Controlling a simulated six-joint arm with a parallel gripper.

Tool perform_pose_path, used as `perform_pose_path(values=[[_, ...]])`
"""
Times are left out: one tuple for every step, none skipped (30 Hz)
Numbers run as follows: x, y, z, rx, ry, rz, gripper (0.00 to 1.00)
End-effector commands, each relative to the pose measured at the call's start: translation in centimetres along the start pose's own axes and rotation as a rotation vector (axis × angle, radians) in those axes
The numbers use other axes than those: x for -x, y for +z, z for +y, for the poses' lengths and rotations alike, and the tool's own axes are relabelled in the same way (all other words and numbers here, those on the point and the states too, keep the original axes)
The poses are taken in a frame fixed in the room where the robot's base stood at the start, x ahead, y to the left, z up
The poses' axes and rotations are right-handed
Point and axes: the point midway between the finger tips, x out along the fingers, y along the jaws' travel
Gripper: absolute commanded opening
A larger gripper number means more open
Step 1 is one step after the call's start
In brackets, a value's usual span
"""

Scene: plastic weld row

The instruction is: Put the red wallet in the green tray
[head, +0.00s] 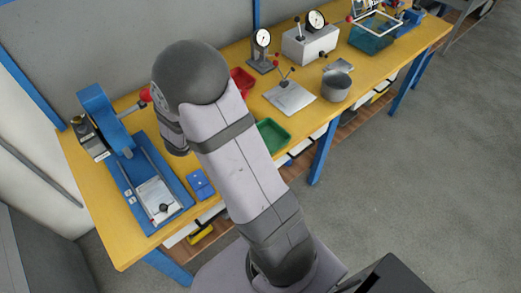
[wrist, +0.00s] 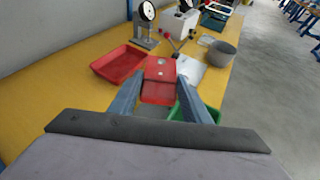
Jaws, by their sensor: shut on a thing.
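The red wallet (wrist: 159,72) is between the fingers of my gripper (wrist: 158,87) in the wrist view, and the gripper is shut on it. The green tray (wrist: 206,110) is at lower right in the wrist view, partly hidden behind the right finger. In the head view the green tray (head: 273,136) shows at the right edge of my arm, which covers part of it. My gripper and the red wallet are hidden behind my arm in the head view.
A red tray (wrist: 118,64) lies left of the wallet. A dial gauge (head: 262,48), a metal plate with knobs (head: 290,98) and a grey bowl (head: 336,86) stand farther along the yellow bench. A blue wallet (head: 200,184) lies by the blue machine (head: 117,140).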

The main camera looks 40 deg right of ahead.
Motion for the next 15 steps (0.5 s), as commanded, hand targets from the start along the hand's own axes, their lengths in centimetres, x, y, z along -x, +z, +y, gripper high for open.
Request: perform_pose_path(values=[[-0.8, 0.4, -1.1, -0.032, -0.066, -0.003, 0.18], [-1.1, 0.7, -1.7, -0.048, -0.107, -0.002, 0.18], [-1.2, 0.9, -2.5, -0.066, -0.158, -0.002, 0.18], [-1.3, 0.9, -3.0, -0.082, -0.197, -0.001, 0.18], [-1.3, 0.8, -3.5, -0.094, -0.234, -0.001, 0.18], [-1.3, 0.4, -4.2, -0.113, -0.285, 0.000, 0.18], [-1.3, 0.1, -4.8, -0.128, -0.322, 0.000, 0.18], [-1.3, -0.6, -5.4, -0.139, -0.360, 0.000, 0.18], [-1.2, -1.4, -6.0, -0.156, -0.403, 0.000, 0.18], [-1.1, -2.0, -6.5, -0.168, -0.431, -0.001, 0.18], [-1.0, -2.6, -6.9, -0.177, -0.455, 0.000, 0.18], [-0.8, -3.4, -7.4, -0.187, -0.478, -0.001, 0.18], [-0.6, -3.9, -7.7, -0.190, -0.487, -0.002, 0.18], [-0.5, -4.3, -8.0, -0.193, -0.492, -0.002, 0.18], [-0.4, -4.9, -8.2, -0.193, -0.490, -0.002, 0.18]])
